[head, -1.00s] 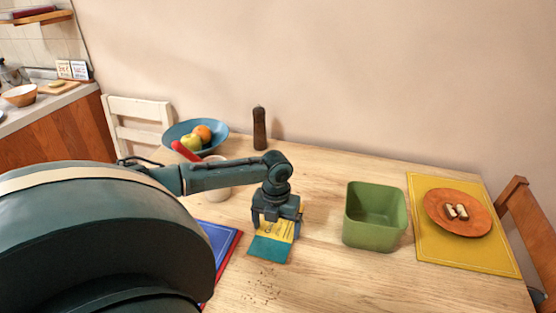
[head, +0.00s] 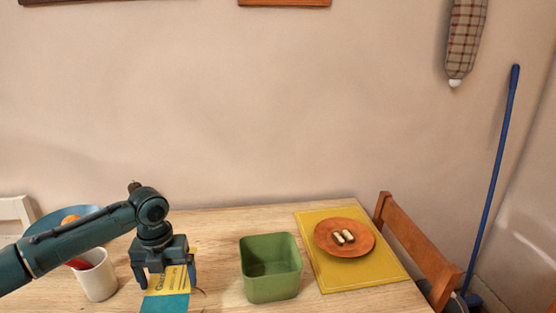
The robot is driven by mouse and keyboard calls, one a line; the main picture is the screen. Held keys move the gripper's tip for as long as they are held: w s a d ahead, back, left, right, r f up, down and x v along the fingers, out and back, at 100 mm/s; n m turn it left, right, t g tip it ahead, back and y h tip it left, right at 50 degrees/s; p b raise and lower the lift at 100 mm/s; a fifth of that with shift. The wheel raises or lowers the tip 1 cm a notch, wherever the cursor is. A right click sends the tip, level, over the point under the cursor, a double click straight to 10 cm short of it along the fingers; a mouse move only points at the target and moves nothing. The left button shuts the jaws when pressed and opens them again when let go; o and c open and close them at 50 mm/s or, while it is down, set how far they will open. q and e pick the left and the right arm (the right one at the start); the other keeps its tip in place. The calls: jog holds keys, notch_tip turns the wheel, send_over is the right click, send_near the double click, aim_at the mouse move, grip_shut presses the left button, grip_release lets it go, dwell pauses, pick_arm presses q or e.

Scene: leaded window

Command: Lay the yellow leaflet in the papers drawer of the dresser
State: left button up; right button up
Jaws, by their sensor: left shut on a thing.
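The yellow leaflet (head: 172,278) has printing on it and a teal lower part, and shows in the head view at the lower left. My left gripper (head: 167,280) points down over the table and is shut on the leaflet. The fingers hide part of the leaflet, and its lower end is cut off by the frame edge. I cannot tell whether the leaflet touches the table. The dresser and its papers drawer are not in view. My right gripper is not in view.
A green square bin (head: 271,283) stands right of the gripper on the wooden table (head: 222,220). A white cup (head: 97,277) and a blue bowl (head: 50,222) stand left. An orange plate (head: 330,249) lies on a yellow mat (head: 382,268). A wooden chair (head: 415,245) is at the right.

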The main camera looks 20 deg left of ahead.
pick_arm(q)
jog(key=s+d+r+n+p, duration=0.1)
jog(key=d+r+n, duration=0.4)
jog(key=d+n, duration=0.5)
jog(key=s+d+r+n+p, duration=0.1)
jog(key=d+r+n+p, duration=0.3)
jog(key=d+n, duration=0.7)
jog(key=shift+d+r+n+p, duration=0.3)
jog(key=shift+r+n, duration=0.85)
jog(key=shift+n, duration=3.45)
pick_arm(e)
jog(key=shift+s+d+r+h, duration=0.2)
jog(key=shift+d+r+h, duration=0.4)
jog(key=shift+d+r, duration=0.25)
